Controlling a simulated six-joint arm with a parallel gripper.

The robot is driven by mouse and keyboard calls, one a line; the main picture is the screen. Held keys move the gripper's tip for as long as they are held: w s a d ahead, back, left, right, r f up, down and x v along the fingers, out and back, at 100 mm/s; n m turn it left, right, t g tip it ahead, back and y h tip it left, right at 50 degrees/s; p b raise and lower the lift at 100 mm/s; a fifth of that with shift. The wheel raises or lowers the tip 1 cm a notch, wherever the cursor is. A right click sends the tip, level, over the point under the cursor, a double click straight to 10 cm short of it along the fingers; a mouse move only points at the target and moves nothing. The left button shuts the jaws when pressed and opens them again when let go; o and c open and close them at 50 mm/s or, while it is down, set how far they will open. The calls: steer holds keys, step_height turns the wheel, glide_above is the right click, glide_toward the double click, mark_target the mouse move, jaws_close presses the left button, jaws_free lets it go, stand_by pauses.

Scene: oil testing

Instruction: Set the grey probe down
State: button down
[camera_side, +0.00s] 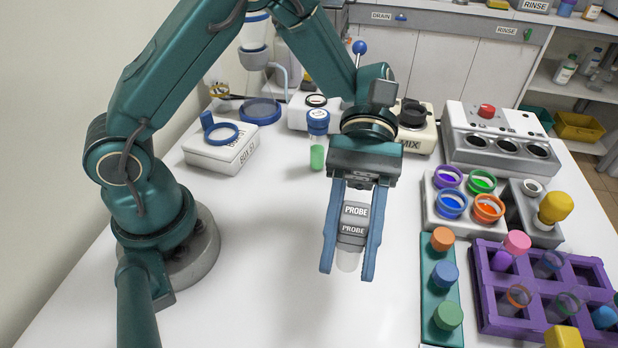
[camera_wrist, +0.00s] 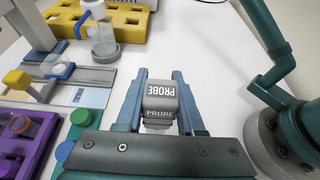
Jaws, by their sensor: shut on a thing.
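The grey probe (camera_side: 355,218) is a small grey block marked PROBE on two faces, with a pale translucent end below. My gripper (camera_side: 347,270) is shut on it, with one blue finger on each side. The probe hangs nearly upright over the white table (camera_side: 270,265). Its gap to the table is hard to judge.
To the right stand a teal rack (camera_side: 440,290) with several coloured caps, a purple rack (camera_side: 487,312) with tubes, and a tray of coloured cups (camera_side: 430,212). A green-filled vial (camera_side: 317,155) stands behind. The table left of and before the gripper is clear.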

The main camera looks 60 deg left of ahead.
steer(key=shift+s+d+f, duration=0.35)
steer(key=shift+d+f, duration=0.3)
steer(key=shift+f, duration=0.45)
steer(key=shift+s+d+f, duration=0.35)
steer(key=shift+d+f, duration=0.25)
steer(key=shift+f, duration=0.5)
steer(key=shift+s+d+f, duration=0.35)
steer(key=shift+d+f, duration=0.3)
steer(key=shift+f, duration=0.45)
steer(key=c, duration=0.5)
jaws_free()
steer(key=shift+f, duration=0.1)
